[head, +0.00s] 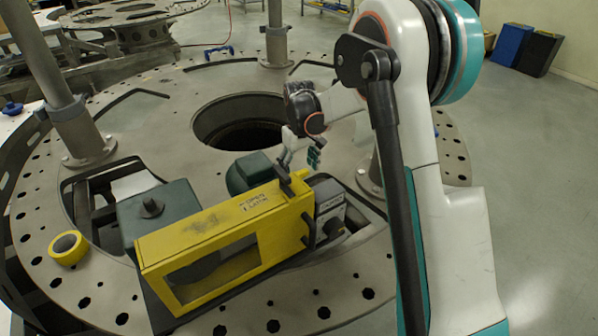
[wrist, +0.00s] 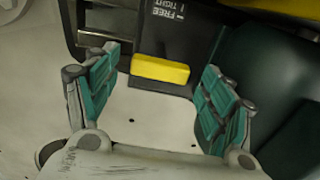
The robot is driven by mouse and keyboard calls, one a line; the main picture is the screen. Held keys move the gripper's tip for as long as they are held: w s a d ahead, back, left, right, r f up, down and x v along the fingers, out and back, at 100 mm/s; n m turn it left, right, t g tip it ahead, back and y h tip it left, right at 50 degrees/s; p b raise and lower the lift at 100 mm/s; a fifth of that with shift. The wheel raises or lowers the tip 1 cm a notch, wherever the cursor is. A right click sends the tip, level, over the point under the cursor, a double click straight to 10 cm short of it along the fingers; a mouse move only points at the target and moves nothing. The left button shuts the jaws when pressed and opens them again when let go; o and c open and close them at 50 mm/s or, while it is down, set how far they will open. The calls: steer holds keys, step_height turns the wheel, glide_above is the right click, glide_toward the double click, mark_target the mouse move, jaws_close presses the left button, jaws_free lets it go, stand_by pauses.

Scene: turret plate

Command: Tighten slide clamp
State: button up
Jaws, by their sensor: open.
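The slide clamp's yellow handle (wrist: 160,70) shows in the wrist view as a short bar on a dark plate marked FREE and TIGHT. In the wrist view my gripper (wrist: 161,60) is open, with a teal-padded finger on each side of the yellow bar and gaps between. In the head view my gripper (head: 299,153) hangs just above the back right end of the yellow housing (head: 213,235), near a dark upright piece (head: 284,180). I cannot tell from the head view how high the fingers are above the handle.
A yellow tape roll (head: 68,248) lies on the turret plate (head: 108,300) at the left. A dark green box (head: 150,207) and a rounded green part (head: 250,173) adjoin the housing. Metal posts (head: 278,40) rise from the plate, which has a large round hole (head: 240,118).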

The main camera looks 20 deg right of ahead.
steer(key=shift+f, duration=0.45)
steer(key=c, duration=1.1)
steer(key=shift+o, duration=0.2)
